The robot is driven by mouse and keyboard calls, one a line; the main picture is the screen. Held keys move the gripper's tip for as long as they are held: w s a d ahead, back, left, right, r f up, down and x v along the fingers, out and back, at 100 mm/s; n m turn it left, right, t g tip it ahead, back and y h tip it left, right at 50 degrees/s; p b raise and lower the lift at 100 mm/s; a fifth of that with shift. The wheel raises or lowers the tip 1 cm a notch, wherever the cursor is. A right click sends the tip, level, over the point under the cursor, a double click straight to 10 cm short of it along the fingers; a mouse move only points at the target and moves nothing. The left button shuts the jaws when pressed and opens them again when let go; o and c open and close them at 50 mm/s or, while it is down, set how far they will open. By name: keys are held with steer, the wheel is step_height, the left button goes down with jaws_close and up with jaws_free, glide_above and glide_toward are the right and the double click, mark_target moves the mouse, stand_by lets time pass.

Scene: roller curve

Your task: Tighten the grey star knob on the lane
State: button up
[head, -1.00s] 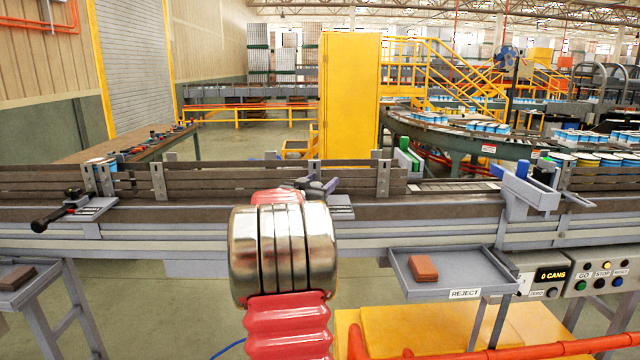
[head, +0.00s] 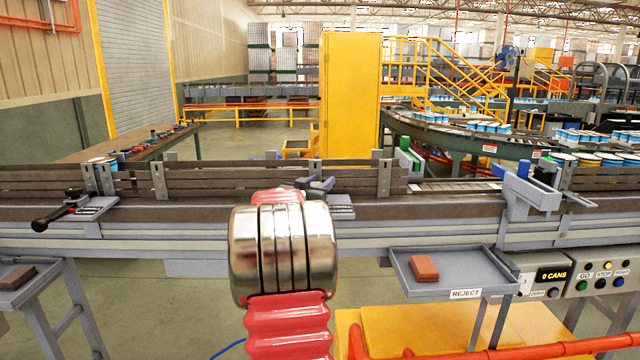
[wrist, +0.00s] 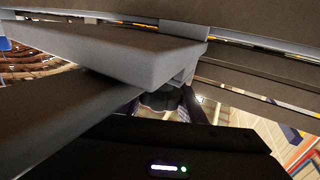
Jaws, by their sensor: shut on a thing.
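The grey star knob (wrist: 160,100) shows in the wrist view as a dark rounded shape below a grey bracket, between my fingers. My gripper (wrist: 160,108) is shut on it. In the head view my gripper (head: 318,186) is at the near side of the lane (head: 440,208), partly behind my own red and chrome arm. I cannot make out the knob itself in the head view.
A black-handled clamp (head: 62,210) sits on the lane at the left. A grey reject tray (head: 470,270) holding a brown block (head: 424,268) hangs at the lane's front. A blue-grey bracket (head: 530,188) stands on the right.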

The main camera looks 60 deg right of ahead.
steer(key=shift+s+d, duration=0.15)
steer(key=shift+g, duration=0.4)
steer(key=shift+s+m+g, duration=0.1)
steer(key=shift+m+g, duration=0.3)
steer(key=shift+m, duration=0.1)
steer(key=m+g, duration=0.2)
steer(key=g, duration=0.1)
steer(key=s+m+g+y, duration=0.1)
steer(key=m+g, duration=0.1)
steer(key=g, duration=0.1)
steer(key=shift+s+y, duration=0.15)
steer(key=shift+y, duration=0.15)
steer(key=shift+s+a+m+g+y, duration=0.2)
steer(key=shift+m+g+y, duration=0.4)
steer(key=shift+g, duration=0.25)
steer(key=shift+s+a+m+g+y, duration=0.15)
steer(key=shift+m+g+y, duration=0.3)
steer(key=shift+m+g, duration=0.35)
steer(key=shift+s+a+m+g+y, duration=0.1)
steer(key=shift+s+m+g+y, duration=0.1)
steer(key=shift+m+g+y, duration=0.55)
steer(key=shift+s+r+g, duration=0.1)
steer(key=shift+g, duration=0.4)
steer(key=shift+s+a+r+m+g+y, duration=0.1)
steer(key=shift+m+g+y, duration=0.3)
steer(key=shift+y, duration=0.1)
steer(key=shift+s+a+m+g+y, duration=0.1)
steer(key=shift+m+g+y, duration=0.25)
steer(key=shift+y, duration=0.15)
steer(key=shift+w, duration=0.1)
